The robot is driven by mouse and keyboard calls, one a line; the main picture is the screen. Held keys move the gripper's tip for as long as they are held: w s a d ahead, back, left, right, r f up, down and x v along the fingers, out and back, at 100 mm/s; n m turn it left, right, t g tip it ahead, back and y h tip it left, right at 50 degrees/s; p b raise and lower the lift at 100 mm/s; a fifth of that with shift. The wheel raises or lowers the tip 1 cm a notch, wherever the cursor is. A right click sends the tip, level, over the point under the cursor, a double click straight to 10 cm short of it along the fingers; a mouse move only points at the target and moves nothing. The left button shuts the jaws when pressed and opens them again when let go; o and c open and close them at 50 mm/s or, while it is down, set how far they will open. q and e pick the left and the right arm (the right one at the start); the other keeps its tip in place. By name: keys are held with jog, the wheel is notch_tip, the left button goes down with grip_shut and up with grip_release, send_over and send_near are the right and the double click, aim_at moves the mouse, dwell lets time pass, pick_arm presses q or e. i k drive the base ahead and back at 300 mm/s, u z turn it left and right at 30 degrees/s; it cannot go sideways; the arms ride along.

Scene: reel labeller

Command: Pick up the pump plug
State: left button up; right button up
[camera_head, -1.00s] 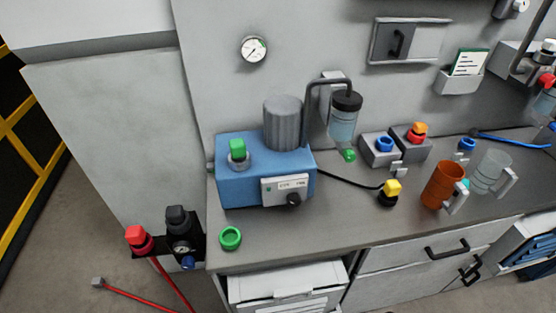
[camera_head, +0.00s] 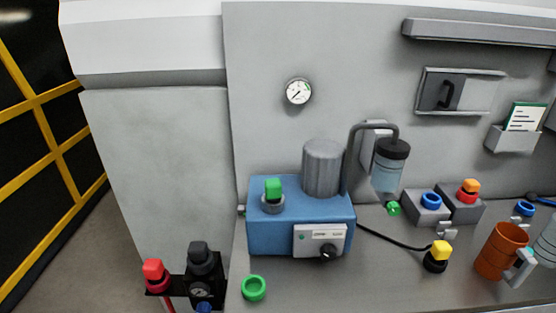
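The blue pump (camera_head: 285,230) stands on the left part of the grey counter, with a grey cylinder (camera_head: 322,168) and a green cap on top. A black cable (camera_head: 390,238) runs from its right side to a plug with a yellow top and black base (camera_head: 437,255), which appears to be the pump plug. The plug sits upright on the counter, right of the pump. Neither of my grippers shows in this view.
A green ring (camera_head: 253,288) lies in front of the pump. Grey boxes with a blue ring (camera_head: 431,201) and a red-orange knob (camera_head: 468,191) stand behind the plug. An orange mug (camera_head: 500,252) stands to its right. A red-and-black regulator (camera_head: 198,275) is at the counter's left end.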

aim_at(440, 250)
jog(key=z, duration=2.05)
jog(key=k, duration=1)
jog(key=z, duration=0.9)
jog(key=i, duration=2.2)
jog(key=u, duration=1.85)
jog(key=i, duration=1.05)
jog(key=u, duration=1.15)
